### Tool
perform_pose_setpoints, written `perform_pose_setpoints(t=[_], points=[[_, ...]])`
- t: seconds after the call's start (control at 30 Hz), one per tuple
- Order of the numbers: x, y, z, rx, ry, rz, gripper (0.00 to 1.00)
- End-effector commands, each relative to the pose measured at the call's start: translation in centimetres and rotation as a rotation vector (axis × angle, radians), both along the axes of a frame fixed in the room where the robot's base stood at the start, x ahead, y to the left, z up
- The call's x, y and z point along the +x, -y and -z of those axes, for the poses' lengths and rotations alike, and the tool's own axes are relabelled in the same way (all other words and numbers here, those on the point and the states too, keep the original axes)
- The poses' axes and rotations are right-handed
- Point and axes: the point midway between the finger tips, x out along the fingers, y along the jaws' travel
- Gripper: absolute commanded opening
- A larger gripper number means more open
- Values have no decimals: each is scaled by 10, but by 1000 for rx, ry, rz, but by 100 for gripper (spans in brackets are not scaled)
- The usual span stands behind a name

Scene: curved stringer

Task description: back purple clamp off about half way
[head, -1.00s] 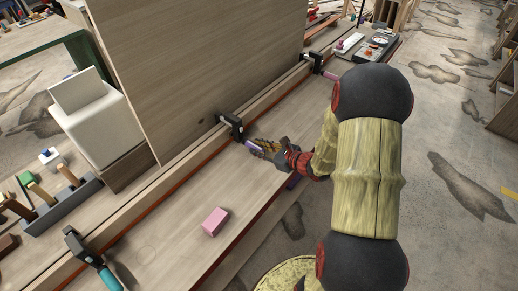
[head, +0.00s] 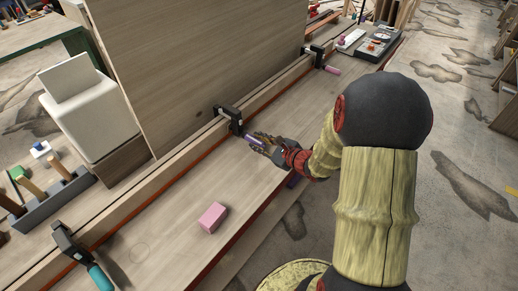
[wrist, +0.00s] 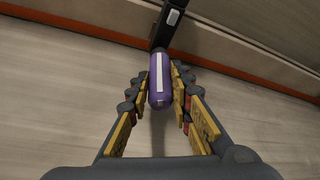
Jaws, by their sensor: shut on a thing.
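The purple clamp's black frame (head: 230,119) grips the edge of the long wooden strip, at the middle of the bench. Its purple handle (wrist: 160,86) carries a white stripe and points out from the strip towards me. My gripper (wrist: 160,95) is shut on this handle, with a finger on each side of it in the wrist view. In the head view my gripper (head: 256,142) reaches in from the right, and its fingers cover part of the handle.
A teal-handled clamp (head: 80,256) sits at the lower left and a pink-handled clamp (head: 320,60) further back, both on the strip. A pink block (head: 212,218) lies on open bench top. A tall wooden panel (head: 200,60) stands behind the strip.

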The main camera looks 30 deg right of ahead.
Motion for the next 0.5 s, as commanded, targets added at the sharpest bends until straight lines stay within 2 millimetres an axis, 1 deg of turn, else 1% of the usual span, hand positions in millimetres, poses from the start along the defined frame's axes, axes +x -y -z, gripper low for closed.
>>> perform_pose_setpoints(t=[0.03, 0.07, 0.5], points=[[0, -1, 6, -44, 20, -1, 0], [0, -2, 6, -70, 30, -2, 0], [-1, -5, 4, -459, 169, -1, 0]])
